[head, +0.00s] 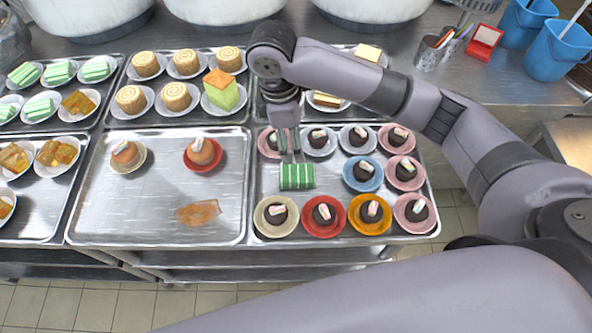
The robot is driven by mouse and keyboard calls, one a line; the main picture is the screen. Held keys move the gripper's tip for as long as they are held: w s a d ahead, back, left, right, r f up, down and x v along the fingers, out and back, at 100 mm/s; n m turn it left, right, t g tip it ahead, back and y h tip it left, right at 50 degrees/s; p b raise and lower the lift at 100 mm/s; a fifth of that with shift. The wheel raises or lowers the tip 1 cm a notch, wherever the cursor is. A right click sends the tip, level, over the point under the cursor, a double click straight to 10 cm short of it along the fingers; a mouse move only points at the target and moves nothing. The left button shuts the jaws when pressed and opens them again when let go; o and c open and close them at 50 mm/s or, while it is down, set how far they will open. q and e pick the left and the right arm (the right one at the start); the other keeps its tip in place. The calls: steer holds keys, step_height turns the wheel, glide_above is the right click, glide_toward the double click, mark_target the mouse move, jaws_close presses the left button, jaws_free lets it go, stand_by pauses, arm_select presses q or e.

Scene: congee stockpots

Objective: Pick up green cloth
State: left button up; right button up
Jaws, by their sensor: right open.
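A green cloth (296,177) with white stripes lies folded on the right-hand metal tray (262,190), in a gap among plates of dark cakes. My right gripper (289,157) comes down from above, with its fingers pointing down at the cloth's far edge. Its fingers are apart with nothing between them; whether they touch the cloth is not clear. My left gripper is not in the view.
Small plates with dark cakes (323,212) crowd around the cloth. The middle tray (110,215) holds two plated cakes and a flat brown piece (198,213). A green block with an orange top (222,90) stands behind. Blue buckets (556,50) are at back right.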

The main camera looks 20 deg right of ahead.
steer(key=p, duration=0.1)
glide_above(297, 172)
steer(key=f, duration=0.8)
steer(key=shift+s+a+f, duration=0.15)
steer(key=shift+s+f, duration=0.05)
steer(key=shift+f, duration=0.15)
steer(key=shift+f+p, duration=0.35)
steer(key=shift+f, duration=0.5)
steer(key=f, duration=0.1)
steer(key=f+p, duration=0.1)
steer(key=f, duration=0.1)
steer(key=shift+w+f, duration=0.2)
steer(key=shift+f, duration=0.65)
steer(key=shift+c, duration=0.6)
steer(key=c, duration=0.8)
